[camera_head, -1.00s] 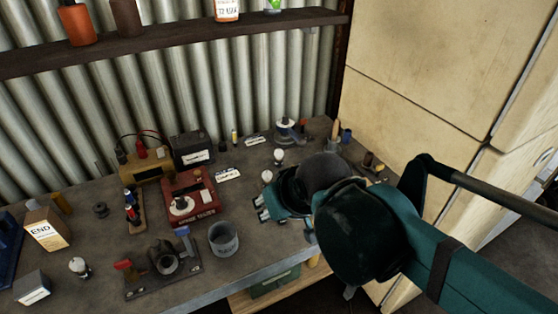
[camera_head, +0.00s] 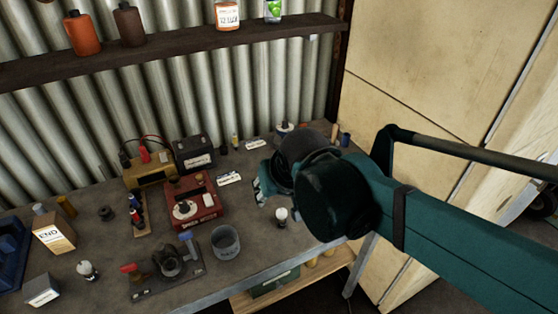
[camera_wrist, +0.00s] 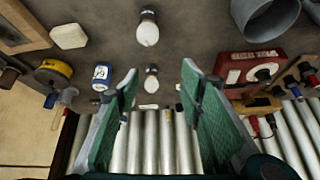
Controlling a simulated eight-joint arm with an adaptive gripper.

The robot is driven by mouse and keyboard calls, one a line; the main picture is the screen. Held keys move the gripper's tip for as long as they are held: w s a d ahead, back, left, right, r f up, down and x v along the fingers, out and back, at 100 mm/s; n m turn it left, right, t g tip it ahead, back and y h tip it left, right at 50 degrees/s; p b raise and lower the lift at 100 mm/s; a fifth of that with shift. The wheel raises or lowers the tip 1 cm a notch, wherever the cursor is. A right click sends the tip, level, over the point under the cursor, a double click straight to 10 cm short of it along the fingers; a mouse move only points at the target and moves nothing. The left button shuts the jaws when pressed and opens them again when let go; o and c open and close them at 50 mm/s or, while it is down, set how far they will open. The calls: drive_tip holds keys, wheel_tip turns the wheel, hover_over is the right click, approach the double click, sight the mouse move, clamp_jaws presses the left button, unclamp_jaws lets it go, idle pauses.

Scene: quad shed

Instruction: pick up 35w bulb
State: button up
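A bulb with a white globe and dark base (camera_head: 282,215) stands on the workbench just below my gripper in the head view. In the wrist view one bulb (camera_wrist: 148,30) is beyond the fingertips, and a smaller-looking bulb (camera_wrist: 151,80) shows between the fingers. Another bulb (camera_head: 86,269) stands at the front left of the bench. No wattage marking is readable on any bulb. My gripper (camera_wrist: 159,82) is open with its green-padded fingers apart and nothing between them. In the head view my gripper (camera_head: 262,190) is partly hidden by my wrist, which covers part of the bench.
A grey cup (camera_head: 225,242) and a red charger (camera_head: 193,203) stand left of my gripper. A blue labelled can (camera_wrist: 101,76) and a yellow roll (camera_wrist: 55,73) are on the left in the wrist view. The corrugated wall (camera_head: 60,130) and cabinet (camera_head: 420,75) bound the bench.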

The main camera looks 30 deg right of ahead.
drive_tip(key=w+d+m+g+h+p, duration=0.1)
drive_tip(key=w+d+m+p, duration=0.3)
drive_tip(key=w+p, duration=0.3)
drive_tip(key=w+d+m+g+h+p, duration=0.1)
drive_tip(key=w+d+m+g+p, duration=0.1)
drive_tip(key=w+d+m+p, duration=0.2)
drive_tip(key=shift+w+d+f+m+g+h+p, duration=0.15)
drive_tip(key=shift+w+d+m+g+h+p, duration=0.25)
drive_tip(key=shift+w+p, duration=2)
drive_tip(key=shift+w+d+f+b, duration=0.1)
drive_tip(key=shift+w+d+b, duration=0.05)
drive_tip(key=shift+w+b, duration=0.7)
drive_tip(key=shift+x, duration=1.2)
drive_tip(key=shift+w+f, duration=0.1)
drive_tip(key=shift+f, duration=0.05)
drive_tip(key=shift+b+x, duration=0.45)
drive_tip(key=shift+x, duration=2)
drive_tip(key=shift+w, duration=0.1)
drive_tip(key=shift+c, duration=0.6)
drive_tip(key=c, duration=0.9)
